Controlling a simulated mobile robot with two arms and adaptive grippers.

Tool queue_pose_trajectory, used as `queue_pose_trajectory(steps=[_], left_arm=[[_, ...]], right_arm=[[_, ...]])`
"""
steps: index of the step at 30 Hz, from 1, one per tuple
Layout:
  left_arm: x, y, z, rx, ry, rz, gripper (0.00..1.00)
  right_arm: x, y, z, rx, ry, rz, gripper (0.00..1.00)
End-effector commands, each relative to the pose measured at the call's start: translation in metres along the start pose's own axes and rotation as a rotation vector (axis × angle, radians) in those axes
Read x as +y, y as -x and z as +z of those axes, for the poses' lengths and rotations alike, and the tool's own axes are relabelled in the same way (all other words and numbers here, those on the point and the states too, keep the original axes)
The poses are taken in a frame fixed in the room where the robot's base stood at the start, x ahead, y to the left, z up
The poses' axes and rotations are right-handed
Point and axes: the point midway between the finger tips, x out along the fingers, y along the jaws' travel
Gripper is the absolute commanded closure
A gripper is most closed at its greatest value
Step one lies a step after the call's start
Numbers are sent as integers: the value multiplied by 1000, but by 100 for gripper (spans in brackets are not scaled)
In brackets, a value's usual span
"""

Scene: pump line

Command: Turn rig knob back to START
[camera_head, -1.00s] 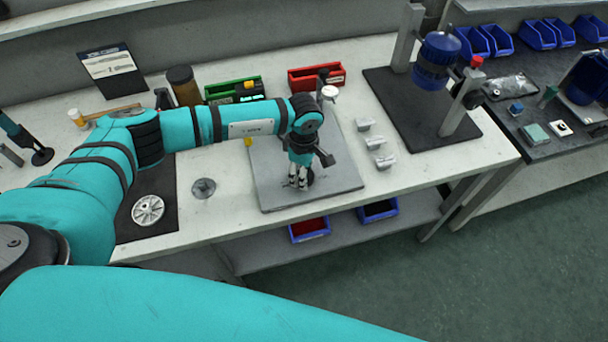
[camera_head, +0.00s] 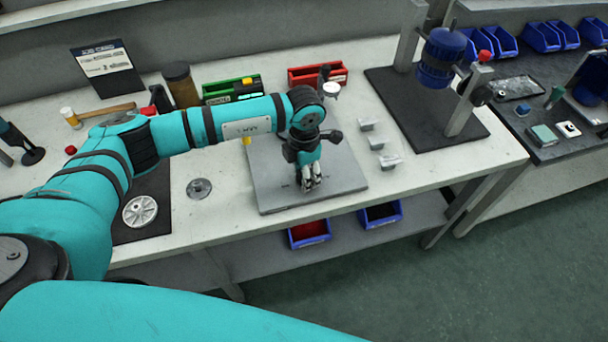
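The rig is a grey plate (camera_head: 345,180) lying on the workbench, with small dark marks near its front. My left gripper (camera_head: 312,184) points down over the front middle of this plate, with its pale fingers low at the plate surface. The knob cannot be made out; the gripper covers the spot where a dark round part showed before. Whether the fingers are apart or closed on the knob is too small to tell. My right gripper is out of view.
A dial gauge (camera_head: 331,90) stands at the plate's back edge. Several small metal blocks (camera_head: 376,143) lie right of the plate. A white wheel (camera_head: 140,211) and a grey disc (camera_head: 199,188) lie left. A blue-headed press (camera_head: 440,60) stands at right. Bins line the back.

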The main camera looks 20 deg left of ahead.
Motion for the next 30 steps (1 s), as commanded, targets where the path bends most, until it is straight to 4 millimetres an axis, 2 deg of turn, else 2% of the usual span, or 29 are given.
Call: queue_pose_trajectory(steps=[12,30], left_arm=[[-1,0,1,-4,397,1,88],[-2,1,3,-5,925,1,88]], right_arm=[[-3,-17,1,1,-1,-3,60],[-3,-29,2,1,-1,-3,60]])
